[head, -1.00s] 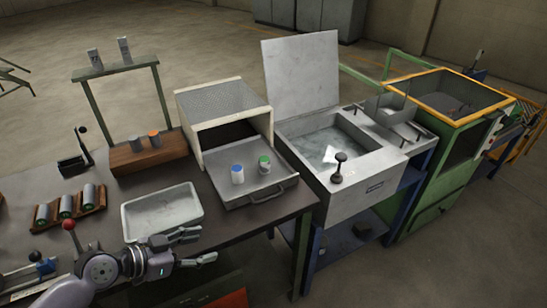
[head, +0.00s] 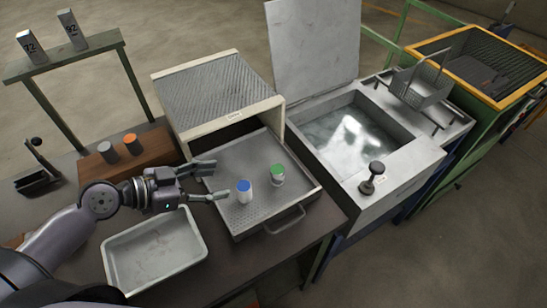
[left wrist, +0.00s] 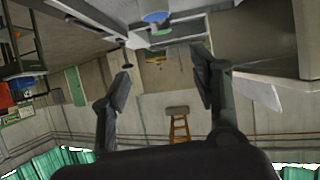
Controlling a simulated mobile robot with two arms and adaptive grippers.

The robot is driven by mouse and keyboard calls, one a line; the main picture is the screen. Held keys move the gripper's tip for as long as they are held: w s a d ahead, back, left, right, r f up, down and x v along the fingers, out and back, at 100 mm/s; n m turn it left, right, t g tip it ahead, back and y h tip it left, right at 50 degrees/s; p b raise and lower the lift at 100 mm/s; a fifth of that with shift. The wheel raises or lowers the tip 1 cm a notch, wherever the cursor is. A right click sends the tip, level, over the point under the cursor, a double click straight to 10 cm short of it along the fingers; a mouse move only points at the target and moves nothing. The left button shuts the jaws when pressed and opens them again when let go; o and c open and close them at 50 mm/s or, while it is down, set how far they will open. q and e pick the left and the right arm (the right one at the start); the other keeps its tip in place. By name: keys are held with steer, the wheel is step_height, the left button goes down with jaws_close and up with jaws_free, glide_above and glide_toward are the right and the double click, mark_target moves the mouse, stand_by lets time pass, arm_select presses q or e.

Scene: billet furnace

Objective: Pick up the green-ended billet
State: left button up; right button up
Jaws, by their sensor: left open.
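The green-ended billet (head: 278,178) stands upright on the grey pulled-out furnace drawer (head: 242,221). A blue-ended billet (head: 245,196) stands upright just left of it, nearer my gripper. My left gripper (head: 219,181) is open and empty at the drawer's left side, its fingers pointing right toward the blue-ended billet. The green-ended billet is beyond the blue one from the gripper. In the left wrist view the blue end (left wrist: 157,17) shows at the top, ahead of the open fingers, with a bit of green close by it. My right gripper is not in view.
The box furnace (head: 215,90) stands behind the drawer. A white tray (head: 112,277) lies in front-left. A wooden block (head: 160,143) holds a grey and an orange-ended billet. A quench tank (head: 412,155) with raised lid is on the right.

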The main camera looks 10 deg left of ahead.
arm_select(q)
steer(key=p, duration=0.4)
glide_toward(273, 171)
steer(key=x, duration=0.3)
steer(key=shift+w+d+r, duration=0.15)
steer(key=shift+w+d, duration=0.05)
steer(key=shift+d, duration=0.25)
steer(key=p+x, duration=0.1)
steer(key=x, duration=0.1)
steer(key=p+x, duration=0.1)
steer(key=x, duration=0.2)
steer(key=shift+a+f, duration=0.25)
steer(key=shift+w+d+f, duration=0.2)
steer(key=shift+d, duration=0.05)
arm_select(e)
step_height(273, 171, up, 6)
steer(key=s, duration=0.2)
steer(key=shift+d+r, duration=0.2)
arm_select(q)
jaws_close()
steer(key=shift+r, duration=0.1)
